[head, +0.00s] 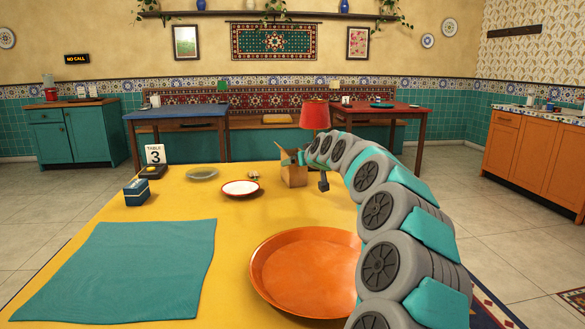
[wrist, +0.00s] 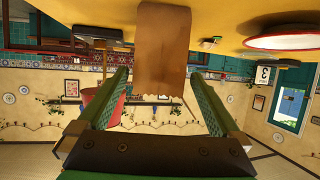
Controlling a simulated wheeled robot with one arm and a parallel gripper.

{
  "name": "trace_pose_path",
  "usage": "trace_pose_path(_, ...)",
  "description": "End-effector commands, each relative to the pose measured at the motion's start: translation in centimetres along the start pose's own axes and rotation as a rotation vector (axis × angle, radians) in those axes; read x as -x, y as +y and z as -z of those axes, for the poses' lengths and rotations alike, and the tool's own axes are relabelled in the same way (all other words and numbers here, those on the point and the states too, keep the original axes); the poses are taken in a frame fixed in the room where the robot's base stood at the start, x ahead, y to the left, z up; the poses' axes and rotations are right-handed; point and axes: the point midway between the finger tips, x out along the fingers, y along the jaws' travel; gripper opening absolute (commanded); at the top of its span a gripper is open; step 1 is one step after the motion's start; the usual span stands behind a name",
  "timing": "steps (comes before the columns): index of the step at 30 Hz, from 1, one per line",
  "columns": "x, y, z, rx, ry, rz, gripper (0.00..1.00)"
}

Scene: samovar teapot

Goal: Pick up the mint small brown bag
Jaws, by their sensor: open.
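A small brown paper bag (head: 295,177) stands upright on the yellow table, left of the red lamp. In the wrist view, which is upside down, the brown bag (wrist: 164,45) hangs from the top edge with its jagged top toward my palm. I cannot read a mint label on it. My gripper (wrist: 160,74) is open, with one green finger on each side of the bag in the picture. Gaps show on both sides; I cannot tell how deep the bag sits between the fingers. In the head view my gripper (head: 292,156) is at the bag's top, partly hidden.
The red lamp (head: 315,114) stands close to the right of the bag. A white red-rimmed plate (head: 240,188), a grey-green dish (head: 202,173), a dark box (head: 137,191) and a table-3 sign (head: 155,155) are to the left. An orange tray (head: 305,272) and teal cloth (head: 120,268) lie nearer.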

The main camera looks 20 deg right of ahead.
Motion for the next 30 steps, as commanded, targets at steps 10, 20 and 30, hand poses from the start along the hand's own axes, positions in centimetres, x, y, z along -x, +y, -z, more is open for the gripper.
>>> trace_pose_path(10,-2.6,-0.1,0.3,0.0,0.001,-0.001,1.0)
trace_pose_path(20,-5.5,0.1,0.3,0.0,0.002,-0.004,1.0)
trace_pose_path(30,-5.9,0.1,0.3,-0.001,0.002,-0.002,1.0)
